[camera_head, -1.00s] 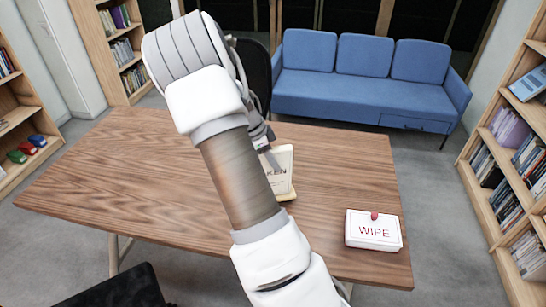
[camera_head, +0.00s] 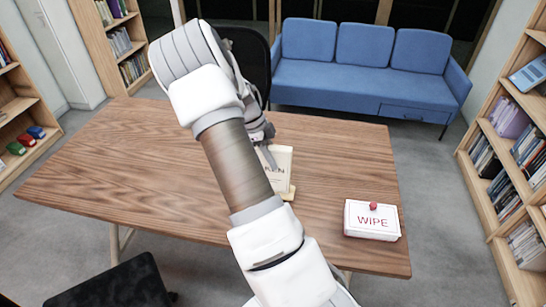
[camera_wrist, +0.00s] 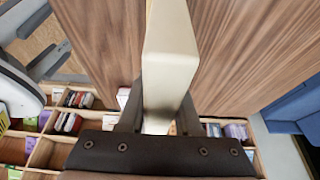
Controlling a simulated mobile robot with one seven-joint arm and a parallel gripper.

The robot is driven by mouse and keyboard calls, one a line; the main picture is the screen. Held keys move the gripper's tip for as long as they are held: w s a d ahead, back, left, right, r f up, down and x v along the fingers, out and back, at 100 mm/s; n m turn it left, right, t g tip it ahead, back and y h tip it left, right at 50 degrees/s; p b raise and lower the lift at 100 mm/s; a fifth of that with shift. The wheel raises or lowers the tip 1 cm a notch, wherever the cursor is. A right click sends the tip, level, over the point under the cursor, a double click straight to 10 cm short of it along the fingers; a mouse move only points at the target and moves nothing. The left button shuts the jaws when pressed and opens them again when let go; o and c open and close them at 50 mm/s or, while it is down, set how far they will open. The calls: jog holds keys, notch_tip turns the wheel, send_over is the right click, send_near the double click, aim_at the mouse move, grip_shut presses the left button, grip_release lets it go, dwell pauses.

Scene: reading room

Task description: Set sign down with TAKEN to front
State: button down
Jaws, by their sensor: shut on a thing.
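The sign (camera_head: 284,168) is a cream block with dark letters; "KEN" shows on the face toward my head camera, and my arm hides the rest of the word. A yellowish edge shows at its foot, at the wooden table (camera_head: 340,160). I cannot tell whether it rests on the table or hangs just above it. My gripper (camera_head: 268,152) is shut on the sign, mostly behind my arm in the head view. In the wrist view the sign (camera_wrist: 170,55) sits between the fingers of my gripper (camera_wrist: 158,118), with the table beyond.
A white box marked "WIPE" (camera_head: 372,220) with a red knob stands at the table's right front corner. The table's left part is clear. A blue sofa (camera_head: 365,75) is behind, bookshelves (camera_head: 515,150) are at the right, and a black chair (camera_head: 115,285) is at the front left.

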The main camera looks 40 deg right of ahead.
jog(key=shift+f, duration=0.1)
dwell(0.3)
jog(key=c, duration=0.5)
grip_release()
jog(key=v, duration=1.7)
jog(key=shift+r+p, duration=0.25)
jog(key=shift+p, duration=0.15)
